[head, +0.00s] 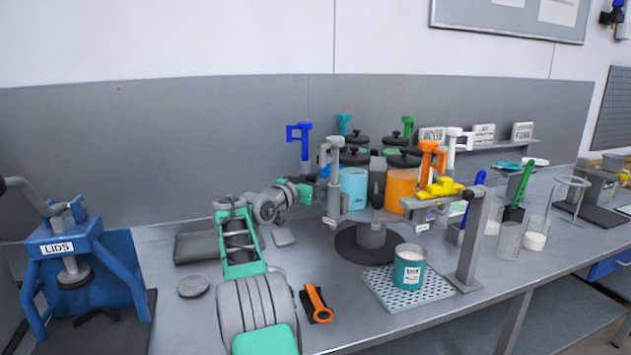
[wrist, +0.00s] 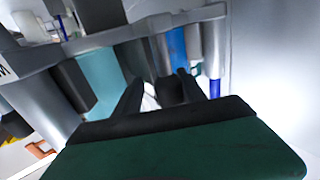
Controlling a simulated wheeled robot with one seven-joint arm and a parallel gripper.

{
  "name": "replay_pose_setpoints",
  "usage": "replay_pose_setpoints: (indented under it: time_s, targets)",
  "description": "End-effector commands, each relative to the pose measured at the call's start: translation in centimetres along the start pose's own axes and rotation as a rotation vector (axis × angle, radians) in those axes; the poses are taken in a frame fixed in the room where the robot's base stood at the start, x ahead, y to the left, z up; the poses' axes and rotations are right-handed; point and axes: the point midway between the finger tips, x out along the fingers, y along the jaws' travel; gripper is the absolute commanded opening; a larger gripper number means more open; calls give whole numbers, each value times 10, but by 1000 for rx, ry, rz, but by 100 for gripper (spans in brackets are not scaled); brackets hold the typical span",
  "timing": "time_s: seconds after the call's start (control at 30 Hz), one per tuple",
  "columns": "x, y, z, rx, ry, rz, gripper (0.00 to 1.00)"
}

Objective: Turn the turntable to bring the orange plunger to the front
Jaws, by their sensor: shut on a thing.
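The turntable (head: 367,246) has a dark round base and a central column carrying several coloured drums and upright plungers. The orange plunger (head: 431,150) stands at its right front, near the orange drum (head: 400,190). My gripper (head: 322,181) reaches the turntable's left side. In the wrist view its dark fingers (wrist: 160,92) are closed on a dark part of the turntable, beside the teal drum (wrist: 100,80). The exact grip is partly hidden.
A grey post (head: 472,240) with a yellow top piece (head: 440,188) stands at the right front, close to the turntable. A teal can (head: 408,268) sits on a perforated tray (head: 378,283). A blue lid press (head: 85,265) is at the left. An orange-handled tool (head: 318,303) lies in front.

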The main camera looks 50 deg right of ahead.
Motion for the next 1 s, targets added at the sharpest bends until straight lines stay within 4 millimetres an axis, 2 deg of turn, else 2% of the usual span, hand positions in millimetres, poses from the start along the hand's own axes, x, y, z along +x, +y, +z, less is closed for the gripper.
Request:
replay_pose_setpoints:
  time_s: [0.03, 0.07, 0.6, 0.67, 0.9, 1.0]
  targets:
    - [2, 1, -6, 5, 10, -2, 0]
    - [2, 2, -6, 5, 10, -1, 49]
    - [-4, 0, 0, -1, 2, 0, 49]
    - [-11, -1, 0, -1, 2, -1, 49]
    - [-62, -4, 0, 1, 4, -9, 49]
    - [-75, -4, -1, 1, 5, -7, 49]
